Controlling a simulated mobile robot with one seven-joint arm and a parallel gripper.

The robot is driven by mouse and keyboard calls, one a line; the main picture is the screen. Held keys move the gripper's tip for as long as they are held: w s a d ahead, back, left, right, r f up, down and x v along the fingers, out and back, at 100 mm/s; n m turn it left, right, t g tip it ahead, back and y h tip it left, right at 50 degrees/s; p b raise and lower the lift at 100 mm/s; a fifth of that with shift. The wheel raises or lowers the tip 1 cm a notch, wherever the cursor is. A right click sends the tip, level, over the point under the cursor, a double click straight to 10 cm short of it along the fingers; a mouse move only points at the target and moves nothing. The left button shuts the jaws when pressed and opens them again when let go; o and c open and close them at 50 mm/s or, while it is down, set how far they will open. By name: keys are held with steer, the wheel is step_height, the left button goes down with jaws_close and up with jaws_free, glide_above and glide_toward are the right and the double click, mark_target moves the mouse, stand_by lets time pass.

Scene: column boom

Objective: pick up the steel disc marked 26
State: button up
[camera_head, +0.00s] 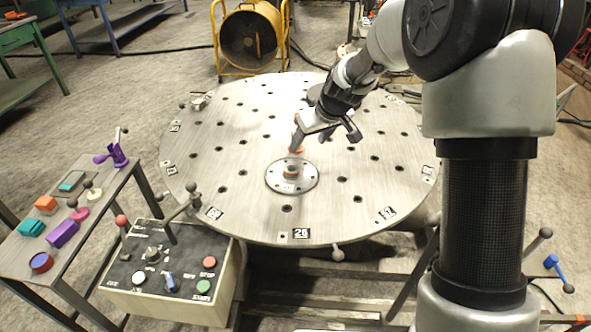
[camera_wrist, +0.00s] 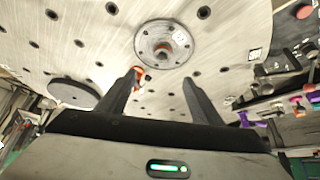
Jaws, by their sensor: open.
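The big round steel table top (camera_head: 235,140) carries small number plates around its rim. The plate reading 26 (camera_head: 301,233) is at the near edge. A dark grey disc (camera_head: 317,94) lies on the far part of the top, partly hidden behind my gripper; it also shows at left in the wrist view (camera_wrist: 73,93). I cannot make out a number on it. My gripper (camera_head: 326,137) is open and empty above the top, beyond the central hub; its two fingers (camera_wrist: 162,78) are spread in the wrist view.
The bolted central hub (camera_head: 292,176) has an orange-ringed post. A control box (camera_head: 170,275) with knobs and levers stands at near left, beside a side table (camera_head: 90,205) holding small coloured parts. A yellow-framed fan (camera_head: 249,38) stands behind. Much of the holed top is bare.

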steer(key=b, duration=0.1)
glide_toward(293, 165)
steer(key=shift+w+a+f, duration=0.1)
steer(key=shift+a+f, duration=0.1)
steer(key=shift+f, duration=0.4)
steer(key=shift+a+f, duration=0.2)
steer(key=shift+f, duration=0.4)
steer(key=shift+s+b+x, duration=0.15)
steer(key=shift+b+x, duration=0.1)
steer(key=shift+x, duration=1.1)
steer(key=shift+s+b+x, duration=0.1)
steer(key=shift+b+x, duration=0.1)
steer(key=shift+x, duration=1.1)
steer(key=shift+a, duration=0.15)
jaws_close()
steer(key=shift+w+r, duration=0.1)
